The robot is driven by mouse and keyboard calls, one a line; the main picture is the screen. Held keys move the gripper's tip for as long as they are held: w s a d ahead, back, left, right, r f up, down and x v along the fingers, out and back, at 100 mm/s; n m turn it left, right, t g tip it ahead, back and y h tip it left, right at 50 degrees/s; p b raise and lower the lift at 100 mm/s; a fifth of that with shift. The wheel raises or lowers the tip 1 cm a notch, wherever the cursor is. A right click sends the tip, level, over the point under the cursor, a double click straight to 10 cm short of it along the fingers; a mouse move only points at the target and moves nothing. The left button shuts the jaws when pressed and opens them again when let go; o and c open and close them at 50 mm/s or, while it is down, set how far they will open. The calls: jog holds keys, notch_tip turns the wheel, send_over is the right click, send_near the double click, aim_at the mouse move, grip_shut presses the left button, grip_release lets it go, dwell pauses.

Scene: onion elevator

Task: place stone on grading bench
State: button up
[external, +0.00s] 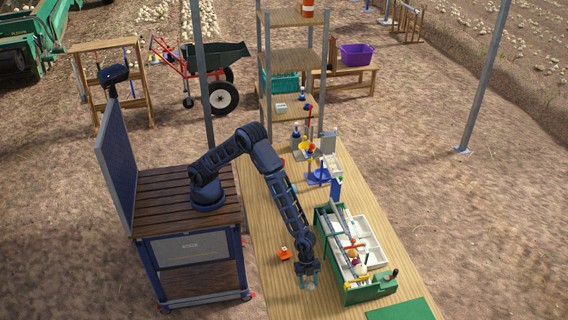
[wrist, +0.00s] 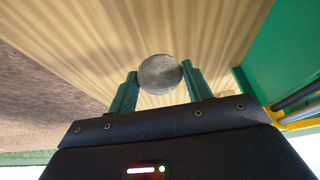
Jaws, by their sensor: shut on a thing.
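My gripper (external: 307,274) hangs at the near left part of a long pale wooden bench top (external: 270,216), pointing down. It is shut on a round grey stone (wrist: 160,73), which sits between the two green fingertips in the wrist view. In the external view the stone (external: 309,286) shows as a small grey shape under the fingers, low over the wood or touching it; I cannot tell which. The wood grain of the bench top (wrist: 110,30) shows behind the stone in the wrist view.
A green machine (external: 373,291) with white trays and rollers stands right of my gripper. A small orange item (external: 284,253) lies to the left. A green mat (external: 400,311) lies at the near right. Shelves (external: 291,100) stand at the back. Wood around the stone is clear.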

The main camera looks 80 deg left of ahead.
aim_at(308, 287)
jog(key=shift+f, duration=2.1)
jog(key=shift+f, duration=0.1)
jog(key=o, duration=1.2)
jog(key=shift+c, duration=0.2)
